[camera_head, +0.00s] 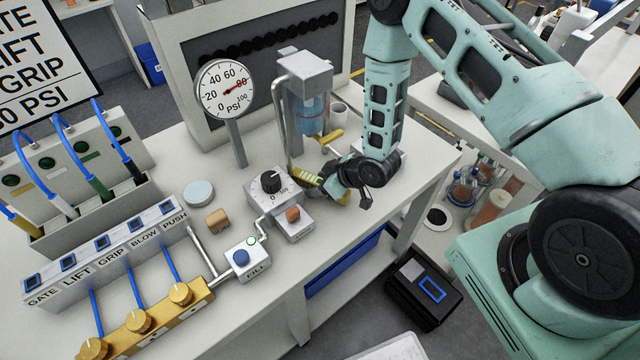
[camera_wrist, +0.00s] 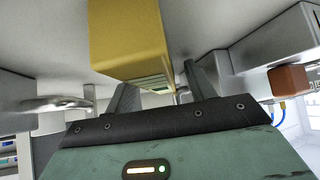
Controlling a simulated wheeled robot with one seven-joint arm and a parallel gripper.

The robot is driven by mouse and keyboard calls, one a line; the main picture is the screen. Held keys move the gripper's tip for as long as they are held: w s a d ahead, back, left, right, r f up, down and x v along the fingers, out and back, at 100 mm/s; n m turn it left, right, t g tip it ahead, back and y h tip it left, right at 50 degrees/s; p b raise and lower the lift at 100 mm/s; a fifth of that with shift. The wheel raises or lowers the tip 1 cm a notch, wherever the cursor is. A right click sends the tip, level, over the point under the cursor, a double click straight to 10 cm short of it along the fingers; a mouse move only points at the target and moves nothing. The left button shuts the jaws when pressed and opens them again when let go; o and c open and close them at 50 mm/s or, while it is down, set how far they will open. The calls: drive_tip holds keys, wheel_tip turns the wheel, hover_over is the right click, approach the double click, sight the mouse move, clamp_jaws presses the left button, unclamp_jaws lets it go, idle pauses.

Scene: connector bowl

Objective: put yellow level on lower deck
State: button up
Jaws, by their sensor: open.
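The yellow level (camera_wrist: 128,38) is a yellow block in the wrist view, close in front of my gripper (camera_wrist: 158,88). Its near end shows a pale green-striped face, close to the two dark fingers; I cannot tell whether they touch it. In the head view the level (camera_head: 309,181) lies on the workbench beside the dial box, partly hidden by my gripper (camera_head: 332,186). My gripper is low over the bench top, with its fingers apart. A lower shelf (camera_head: 320,308) shows under the bench; I cannot tell whether it is the lower deck.
The dial box (camera_head: 268,193) and a small box with an orange-brown button (camera_head: 293,222) stand left of my gripper. A metal stand with a blue cylinder (camera_head: 307,113) and a pressure gauge (camera_head: 224,90) rise behind. A blue bin (camera_head: 345,262) sits under the bench.

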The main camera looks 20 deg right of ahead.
drive_tip(key=c, duration=1.2)
drive_tip(key=shift+r, duration=0.2)
